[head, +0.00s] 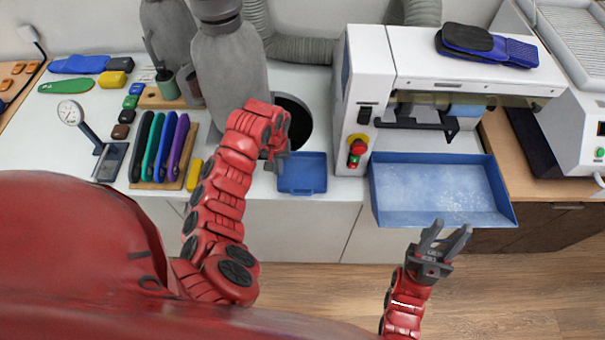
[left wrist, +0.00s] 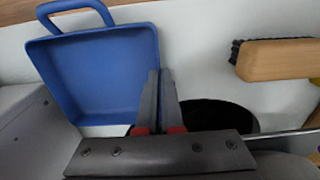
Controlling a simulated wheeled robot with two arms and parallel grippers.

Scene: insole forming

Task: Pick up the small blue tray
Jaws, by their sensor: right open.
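The small blue tray (head: 303,172) lies upright on the white counter at its front edge, with its handle towards the front. It also shows in the left wrist view (left wrist: 95,75), with the handle at the top. My left gripper (head: 275,166) is at the tray's left wall. In the left wrist view its fingers (left wrist: 160,72) are close together, with the tray's side wall running down to between their tips. Their inner contact with the wall is partly hidden. My right gripper (head: 448,235) is open and empty, in front of the larger blue tray.
The larger blue tray (head: 438,192) sits below the white machine (head: 372,100), which stands just right of the small tray. A dark round hole (head: 296,118) is behind the small tray. A wooden brush (left wrist: 278,60) shows in the left wrist view. Coloured insoles (head: 162,148) lie on the left.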

